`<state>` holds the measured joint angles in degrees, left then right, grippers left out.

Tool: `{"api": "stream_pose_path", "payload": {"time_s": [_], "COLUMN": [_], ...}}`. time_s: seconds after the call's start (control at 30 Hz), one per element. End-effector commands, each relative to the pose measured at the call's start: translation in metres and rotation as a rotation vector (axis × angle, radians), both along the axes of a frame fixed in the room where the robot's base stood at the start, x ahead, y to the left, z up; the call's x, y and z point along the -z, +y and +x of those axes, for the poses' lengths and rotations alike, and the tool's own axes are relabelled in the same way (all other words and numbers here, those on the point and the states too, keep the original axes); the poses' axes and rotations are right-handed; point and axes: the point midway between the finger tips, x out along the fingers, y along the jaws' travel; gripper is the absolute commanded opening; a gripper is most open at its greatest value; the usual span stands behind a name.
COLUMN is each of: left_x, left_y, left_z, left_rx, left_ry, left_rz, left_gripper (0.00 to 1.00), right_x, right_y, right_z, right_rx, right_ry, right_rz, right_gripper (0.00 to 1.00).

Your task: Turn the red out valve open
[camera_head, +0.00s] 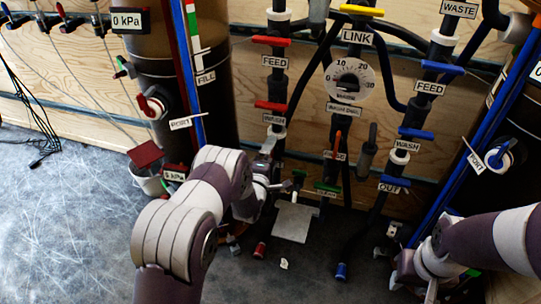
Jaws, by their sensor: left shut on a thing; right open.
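The red line's pipe stands left of the gauge, with a red feed handle (271,40) at the top and a second red handle (271,105) below it. Both lie crosswise to the pipe. My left gripper (279,186) is at the lower part of this pipe, below the second handle, at the height of the blue out handle (395,181) on the right pipe. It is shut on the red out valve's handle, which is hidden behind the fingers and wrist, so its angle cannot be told. My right gripper (428,287) is open and empty at the lower right, low near the floor.
A round gauge (349,80) and a black-hosed middle line with a green handle (326,187) stand between the pipes. A grey plate (293,221) is below my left gripper. Dark tanks flank the pipes.

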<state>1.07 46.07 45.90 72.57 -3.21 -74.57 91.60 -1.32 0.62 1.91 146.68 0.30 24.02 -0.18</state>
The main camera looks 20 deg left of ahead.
Motion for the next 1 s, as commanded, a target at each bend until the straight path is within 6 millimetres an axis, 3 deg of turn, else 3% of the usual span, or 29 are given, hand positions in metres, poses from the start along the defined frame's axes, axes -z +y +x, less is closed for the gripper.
{"api": "stream_pose_path", "payload": {"time_s": [0.27,0.3,0.57,0.67,1.0], "left_x": [-0.001,-0.002,-0.001,-0.002,-0.003], "left_y": [0.002,0.002,0.001,0.002,0.006], "left_z": [0.001,0.001,-0.002,-0.015,-0.102], "left_rx": [-0.006,-0.006,-0.004,-0.003,-0.006], "left_ry": [-0.003,-0.003,-0.001,0.002,0.001], "left_rz": [-0.007,-0.007,-0.004,-0.004,-0.006], "left_gripper": [0.63,1.00,1.00,1.00,1.00], "right_x": [0.000,0.000,-0.001,-0.007,-0.030], "right_y": [0.000,0.000,0.000,0.000,0.000], "right_z": [0.000,0.000,0.000,0.000,0.000], "right_rx": [0.000,0.000,0.000,0.000,0.000], "right_ry": [0.000,0.000,0.000,0.000,0.000], "right_rz": [0.000,0.000,0.000,0.000,0.000], "right_gripper": [0.43,0.43,0.43,0.43,0.43]}}
